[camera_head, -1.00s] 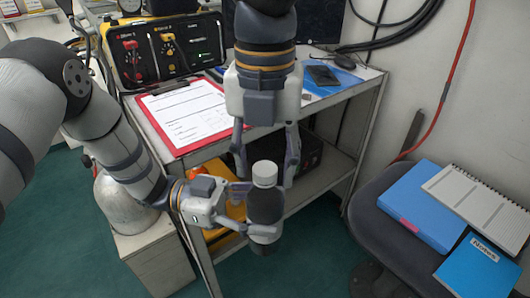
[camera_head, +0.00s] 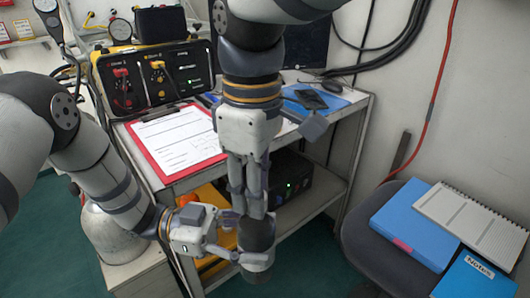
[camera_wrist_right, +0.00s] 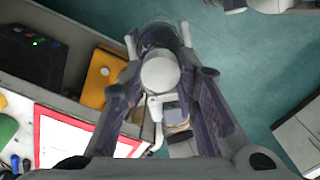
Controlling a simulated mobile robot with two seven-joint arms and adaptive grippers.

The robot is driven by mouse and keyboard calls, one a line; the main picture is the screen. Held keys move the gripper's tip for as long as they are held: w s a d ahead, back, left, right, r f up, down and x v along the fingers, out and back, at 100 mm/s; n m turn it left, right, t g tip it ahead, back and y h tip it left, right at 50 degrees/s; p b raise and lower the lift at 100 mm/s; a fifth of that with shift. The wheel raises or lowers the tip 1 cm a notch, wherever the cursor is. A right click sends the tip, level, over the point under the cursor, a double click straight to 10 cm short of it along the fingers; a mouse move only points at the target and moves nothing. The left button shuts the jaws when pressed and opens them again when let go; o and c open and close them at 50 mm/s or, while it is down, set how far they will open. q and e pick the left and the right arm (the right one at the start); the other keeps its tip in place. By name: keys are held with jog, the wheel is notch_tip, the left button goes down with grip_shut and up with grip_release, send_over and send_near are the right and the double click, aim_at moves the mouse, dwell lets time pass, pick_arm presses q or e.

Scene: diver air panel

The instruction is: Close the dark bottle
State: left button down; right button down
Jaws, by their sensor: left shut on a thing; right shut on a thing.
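The dark bottle (camera_head: 257,236) is held roughly upright in front of the cart. My left gripper (camera_head: 238,238) is shut on its body from the left side. My right gripper (camera_head: 256,208) points down from above and is shut on the bottle's white cap, which its fingers hide in the head view. In the right wrist view the round white cap (camera_wrist_right: 160,74) lies between my right fingers, with the dark bottle body (camera_wrist_right: 158,36) beyond it. I cannot tell whether the cap is fully tightened.
The cart's top holds a red clipboard (camera_head: 178,142), a diver air panel (camera_head: 150,78) and a dark phone (camera_head: 312,98). A chair (camera_head: 375,232) with a blue folder (camera_head: 415,222) and a notepad (camera_head: 478,222) stands at right. Green floor lies below the bottle.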

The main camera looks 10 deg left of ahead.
jog(key=shift+m, duration=0.8)
jog(key=c, duration=1.2)
grip_release()
jog(key=shift+c, duration=0.2)
jog(key=shift+r, duration=2.3)
jog(key=shift+c, duration=0.3)
